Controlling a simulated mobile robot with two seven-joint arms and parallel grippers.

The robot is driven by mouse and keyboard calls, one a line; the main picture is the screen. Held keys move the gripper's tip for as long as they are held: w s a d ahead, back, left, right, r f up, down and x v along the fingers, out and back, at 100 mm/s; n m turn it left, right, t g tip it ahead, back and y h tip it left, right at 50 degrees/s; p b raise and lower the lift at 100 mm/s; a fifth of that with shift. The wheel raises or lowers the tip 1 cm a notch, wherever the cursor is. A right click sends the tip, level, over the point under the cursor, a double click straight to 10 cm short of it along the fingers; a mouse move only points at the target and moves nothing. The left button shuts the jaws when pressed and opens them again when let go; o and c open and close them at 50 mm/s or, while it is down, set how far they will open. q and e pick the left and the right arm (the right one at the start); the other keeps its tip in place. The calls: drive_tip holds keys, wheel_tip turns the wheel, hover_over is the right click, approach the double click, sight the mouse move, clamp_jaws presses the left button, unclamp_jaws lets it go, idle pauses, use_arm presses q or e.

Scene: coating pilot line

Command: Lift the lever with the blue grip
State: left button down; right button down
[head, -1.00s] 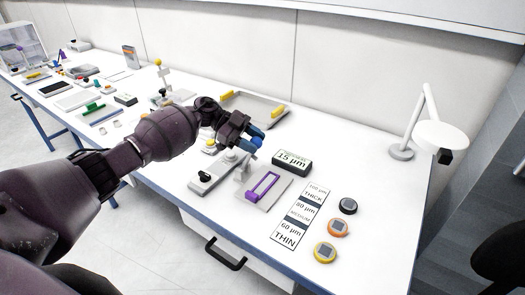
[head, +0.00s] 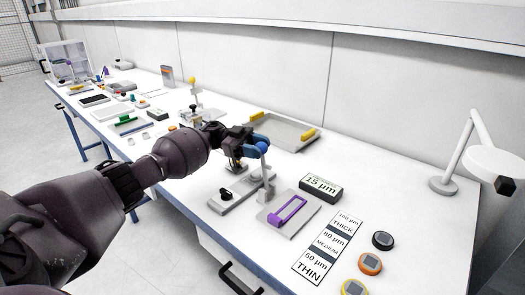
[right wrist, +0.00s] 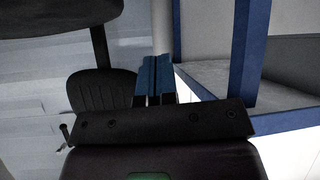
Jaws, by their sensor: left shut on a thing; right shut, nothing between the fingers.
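The lever (head: 266,173) is a pale rod standing up, close to upright, from a grey base plate (head: 236,196) with a black knob. Its round blue grip (head: 263,146) is at the top. My left gripper (head: 258,142) is shut on the blue grip, and its blue fingers partly hide it. My right gripper (right wrist: 155,80) shows only in the right wrist view, with its blue fingers shut together and nothing between them.
A purple frame on a grey plate (head: 299,229) lies just right of the lever. A dark 15 µm box (head: 321,188), a thickness card (head: 328,246) and several round pucks (head: 370,264) are farther right. A tray with yellow blocks (head: 284,134) is behind.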

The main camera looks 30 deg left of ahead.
use_arm(q)
drive_tip(key=shift+a+f, duration=0.1)
drive_tip(key=shift+f, duration=0.05)
use_arm(e)
drive_tip(key=shift+w+r, duration=0.1)
drive_tip(key=shift+w, duration=0.05)
use_arm(q)
drive_tip(key=c, duration=1.1)
unclamp_jaws()
drive_tip(key=o, duration=0.4)
drive_tip(key=shift+a, duration=0.1)
use_arm(e)
drive_tip(key=shift+s+f, duration=0.35)
drive_tip(key=shift+s, duration=0.1)
